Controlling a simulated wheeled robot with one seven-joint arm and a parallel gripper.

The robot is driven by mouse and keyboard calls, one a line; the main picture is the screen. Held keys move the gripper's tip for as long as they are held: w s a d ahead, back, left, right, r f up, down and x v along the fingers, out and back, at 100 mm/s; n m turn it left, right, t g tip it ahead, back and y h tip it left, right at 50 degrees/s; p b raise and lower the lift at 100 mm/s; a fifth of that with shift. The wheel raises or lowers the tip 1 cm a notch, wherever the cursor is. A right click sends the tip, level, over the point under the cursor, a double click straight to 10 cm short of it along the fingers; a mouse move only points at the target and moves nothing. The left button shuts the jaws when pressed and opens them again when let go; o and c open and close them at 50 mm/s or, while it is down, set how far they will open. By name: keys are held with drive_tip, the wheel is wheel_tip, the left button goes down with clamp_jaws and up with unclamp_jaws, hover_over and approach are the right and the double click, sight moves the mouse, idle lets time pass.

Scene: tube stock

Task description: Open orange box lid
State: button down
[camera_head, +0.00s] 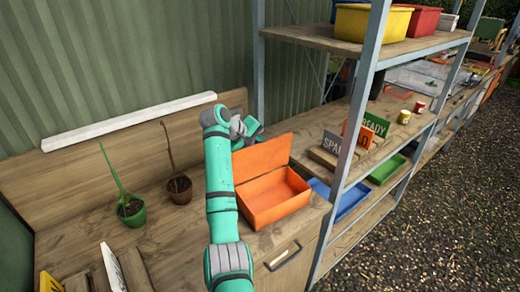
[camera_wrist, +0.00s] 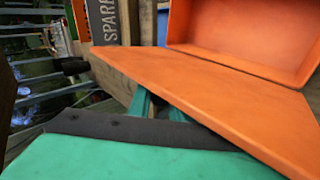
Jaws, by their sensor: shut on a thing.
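The orange box (camera_head: 272,207) sits on the wooden bench with its inside exposed and looking empty. Its lid (camera_head: 264,158) is raised, standing steeply at the back of the box. In the wrist view the lid (camera_wrist: 215,88) slants across the picture, with the box (camera_wrist: 240,30) beyond it. My gripper (camera_head: 248,130) is at the lid's upper left edge, partly hidden behind it. In the wrist view its teal fingers (camera_wrist: 158,106) meet the lid's edge, and the gripper is shut on it.
Two potted plants, in a green pot (camera_head: 131,211) and a brown pot (camera_head: 179,189), stand left of my arm. A metal-framed shelf (camera_head: 340,135) on the right holds signs, a blue tray (camera_head: 350,198) and a green tray (camera_head: 387,168). A white bar (camera_head: 130,121) lies along the backboard.

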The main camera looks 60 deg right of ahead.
drive_tip(key=c, duration=1.6)
unclamp_jaws()
drive_tip(key=shift+c, duration=0.2)
drive_tip(key=v, duration=1)
drive_tip(key=shift+a+r, duration=0.25)
drive_tip(key=shift+w, duration=0.1)
